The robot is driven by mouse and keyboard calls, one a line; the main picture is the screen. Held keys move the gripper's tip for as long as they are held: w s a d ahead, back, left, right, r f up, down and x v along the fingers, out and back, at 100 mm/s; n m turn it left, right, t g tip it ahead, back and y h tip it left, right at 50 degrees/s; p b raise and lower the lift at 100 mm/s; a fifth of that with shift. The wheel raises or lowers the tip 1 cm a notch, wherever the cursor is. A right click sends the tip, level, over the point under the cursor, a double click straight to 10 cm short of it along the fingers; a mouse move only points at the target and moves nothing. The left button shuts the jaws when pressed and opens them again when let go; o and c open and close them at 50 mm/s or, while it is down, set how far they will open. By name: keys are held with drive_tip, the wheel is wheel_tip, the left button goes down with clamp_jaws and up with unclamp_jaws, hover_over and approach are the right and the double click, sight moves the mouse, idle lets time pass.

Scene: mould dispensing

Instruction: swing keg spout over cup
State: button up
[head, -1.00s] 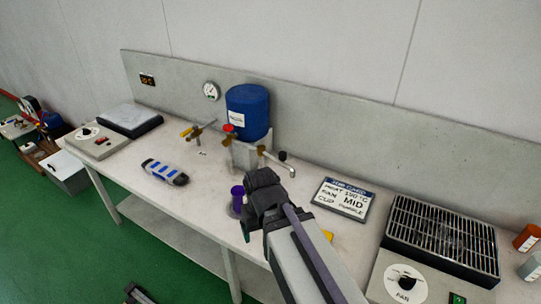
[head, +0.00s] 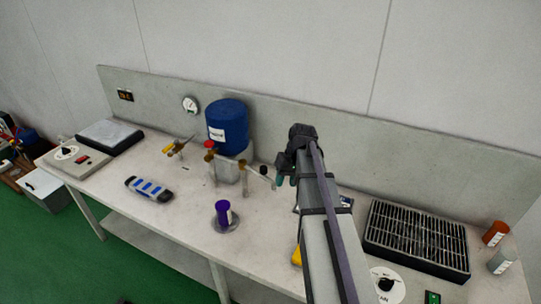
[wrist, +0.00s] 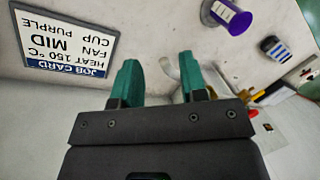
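The blue keg (head: 227,130) stands on a grey stand at the back of the bench. Its spout (head: 259,175) reaches out to the right, away from the cup, with a dark knob near its end. The purple cup (head: 223,212) stands upright on a round grey base in front of the keg; it also shows in the wrist view (wrist: 232,18). My gripper (head: 284,177) is just right of the spout's end. In the wrist view my gripper (wrist: 160,82) has its two teal fingers apart, with the curved spout end (wrist: 169,67) seen in the gap; contact cannot be told.
A job card (wrist: 65,38) lies right of the spout, mostly hidden by my arm in the head view. A grilled heater (head: 415,240) is farther right. A blue-and-grey device (head: 150,189) lies left of the cup.

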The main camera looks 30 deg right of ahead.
sight(257, 173)
drive_tip(key=w+d+r, duration=0.1)
drive_tip(key=w+d, duration=0.2)
drive_tip(key=w+d+r+n+t+y+p, duration=0.1)
drive_tip(key=w+d, duration=0.2)
drive_tip(key=d, duration=0.1)
drive_tip(key=w+d+r+n+y, duration=0.1)
drive_tip(key=w+d+r, duration=0.1)
drive_tip(key=w+d, duration=0.1)
drive_tip(key=shift+d+r+t, duration=0.1)
drive_tip(key=shift+d+t, duration=0.2)
drive_tip(key=shift+d, duration=0.45)
drive_tip(key=shift+c, duration=1.4)
drive_tip(key=w+n, duration=0.1)
drive_tip(key=w+y, duration=0.1)
drive_tip(key=w+n, duration=0.1)
drive_tip(key=shift+d+r+n+y, duration=0.25)
drive_tip(key=shift+n+y, duration=0.05)
drive_tip(key=shift+c, duration=0.8)
drive_tip(key=shift+a+r+n+t, duration=0.1)
drive_tip(key=shift+a+n+t, duration=0.3)
drive_tip(key=shift+n, duration=0.3)
drive_tip(key=shift+c, duration=0.7)
drive_tip(key=shift+s+a+r+n, duration=0.1)
drive_tip(key=shift+s+a+n, duration=0.1)
drive_tip(key=shift+a+n, duration=0.1)
clamp_jaws()
drive_tip(key=shift+d, duration=0.1)
